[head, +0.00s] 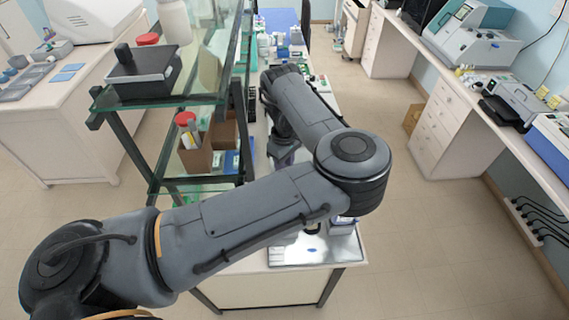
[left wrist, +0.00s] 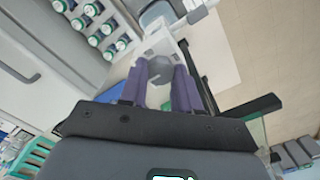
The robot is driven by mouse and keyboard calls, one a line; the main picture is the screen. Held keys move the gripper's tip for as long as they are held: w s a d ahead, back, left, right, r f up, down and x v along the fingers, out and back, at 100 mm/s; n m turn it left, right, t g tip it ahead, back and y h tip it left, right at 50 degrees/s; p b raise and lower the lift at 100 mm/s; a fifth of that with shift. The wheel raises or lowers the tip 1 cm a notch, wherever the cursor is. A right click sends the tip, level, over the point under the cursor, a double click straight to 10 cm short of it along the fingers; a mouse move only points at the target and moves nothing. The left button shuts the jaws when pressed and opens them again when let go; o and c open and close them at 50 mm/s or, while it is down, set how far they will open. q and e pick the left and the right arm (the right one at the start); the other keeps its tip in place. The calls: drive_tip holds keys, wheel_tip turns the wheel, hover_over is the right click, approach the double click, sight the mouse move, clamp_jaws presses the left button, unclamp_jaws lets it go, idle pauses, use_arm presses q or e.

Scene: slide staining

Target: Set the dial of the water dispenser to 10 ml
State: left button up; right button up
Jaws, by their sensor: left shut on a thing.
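In the left wrist view, my left gripper (left wrist: 159,78) has its two purple fingers on either side of a grey faceted knob, which looks like the dial (left wrist: 158,67). The fingers are shut on it. The dial sits on a white body, apparently the water dispenser (left wrist: 157,44). No scale or reading on the dial can be made out. My right gripper is in neither view.
Several capped bottles (left wrist: 97,27) stand near the dispenser in the left wrist view. A green rack (left wrist: 35,157) is at lower left. In the head view a glass shelf (head: 165,98) stands left of my arm, holding a black device (head: 143,72). The floor (head: 430,235) at right is clear.

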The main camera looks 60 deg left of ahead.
use_arm(q)
drive_tip(key=shift+c, duration=0.4)
drive_tip(key=shift+n, duration=0.4)
drive_tip(key=n, duration=0.2)
drive_tip(key=shift+n+b, duration=0.4)
drive_tip(key=n+b, duration=0.1)
drive_tip(key=n, duration=0.4)
drive_tip(key=shift+n, duration=0.3)
drive_tip(key=n+b, duration=0.1)
drive_tip(key=n, duration=0.4)
drive_tip(key=shift+n+b, duration=0.5)
drive_tip(key=shift+n, duration=1.3)
drive_tip(key=o, duration=1.1)
drive_tip(key=shift+c, duration=0.2)
